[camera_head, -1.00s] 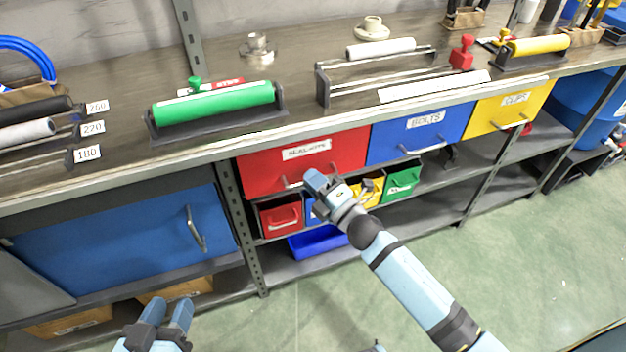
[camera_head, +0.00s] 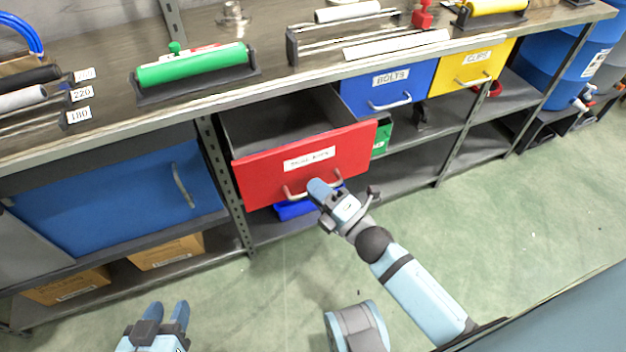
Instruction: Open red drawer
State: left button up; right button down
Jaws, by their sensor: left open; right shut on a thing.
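The red drawer (camera_head: 262,178) stands pulled out from under the workbench, and its grey interior (camera_head: 285,122) shows empty where I can see in. A white label is on its front. Its metal handle (camera_head: 296,194) runs along the lower front. My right gripper (camera_head: 322,190) is shut on the handle, covering its middle part. My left gripper (camera_head: 166,312) is open and empty at the bottom left, low over the floor and apart from the drawer.
The blue BOLTS drawer (camera_head: 362,94) and yellow CLIPS drawer (camera_head: 500,56) are shut to the right. A blue cabinet door (camera_head: 110,205) is shut at left. A green roller (camera_head: 190,67) lies on the workbench (camera_head: 215,105). Green floor (camera_head: 500,210) in front is clear.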

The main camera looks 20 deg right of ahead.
pick_arm(q)
jog(key=shift+s, duration=0.25)
pick_arm(e)
jog(key=shift+s, duration=0.6)
pick_arm(q)
jog(key=shift+w+a+r, duration=0.1)
pick_arm(e)
jog(key=c, duration=1.2)
grip_release()
pick_arm(q)
jog(key=shift+a+f+p, duration=0.15)
jog(key=shift+f+p, duration=0.05)
jog(key=shift+p, duration=0.15)
pick_arm(e)
jog(key=v, duration=1.3)
jog(key=shift+s+d+f, duration=0.1)
jog(key=shift+s+d, duration=0.1)
jog(key=shift+s, duration=0.15)
pick_arm(q)
jog(key=shift+s+f+g, duration=0.1)
jog(key=shift+s+g, duration=0.15)
jog(key=shift+g, duration=0.05)
